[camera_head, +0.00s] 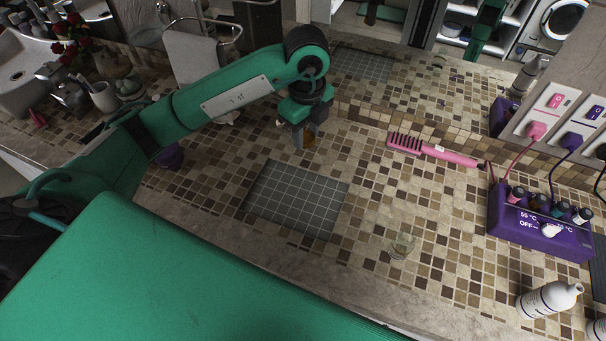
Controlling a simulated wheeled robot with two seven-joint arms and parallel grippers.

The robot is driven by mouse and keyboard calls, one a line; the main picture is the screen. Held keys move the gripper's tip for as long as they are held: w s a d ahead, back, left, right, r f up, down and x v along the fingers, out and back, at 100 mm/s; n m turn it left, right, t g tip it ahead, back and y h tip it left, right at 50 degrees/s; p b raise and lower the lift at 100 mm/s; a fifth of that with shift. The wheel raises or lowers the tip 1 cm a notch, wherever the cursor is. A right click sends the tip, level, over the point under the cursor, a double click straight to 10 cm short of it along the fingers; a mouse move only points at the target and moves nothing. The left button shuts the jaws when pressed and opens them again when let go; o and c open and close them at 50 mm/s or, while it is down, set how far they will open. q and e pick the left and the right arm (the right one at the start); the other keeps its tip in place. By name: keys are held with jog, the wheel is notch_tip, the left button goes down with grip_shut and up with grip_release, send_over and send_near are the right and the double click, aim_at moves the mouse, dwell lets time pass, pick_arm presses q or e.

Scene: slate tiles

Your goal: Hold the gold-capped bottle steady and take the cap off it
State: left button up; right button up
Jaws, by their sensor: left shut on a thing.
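My left gripper (304,138) points down over the back of the counter, beyond the grey grid mat. It is shut on a small amber-brown thing (310,140), probably the bottle, which shows only in part beside the fingers. Its cap is hidden by the gripper, so I cannot see its gold colour or whether it is on. I cannot tell if it touches the counter. My right gripper is not in view.
The grey grid mat (296,199) is bare. A small clear glass (402,244) stands right of it. A pink comb-like tool (431,150) lies behind. A purple holder (538,224) with several small bottles and a white bottle (549,299) stand right. A mirror backs the counter.

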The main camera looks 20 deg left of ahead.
aim_at(305, 189)
pick_arm(q)
notch_tip(305, 189, down, 18)
jog(key=p, duration=0.4)
jog(key=shift+f, duration=0.2)
jog(key=shift+f, duration=0.1)
jog(key=shift+f, duration=0.5)
jog(key=o, duration=1.1)
jog(key=shift+r, duration=0.1)
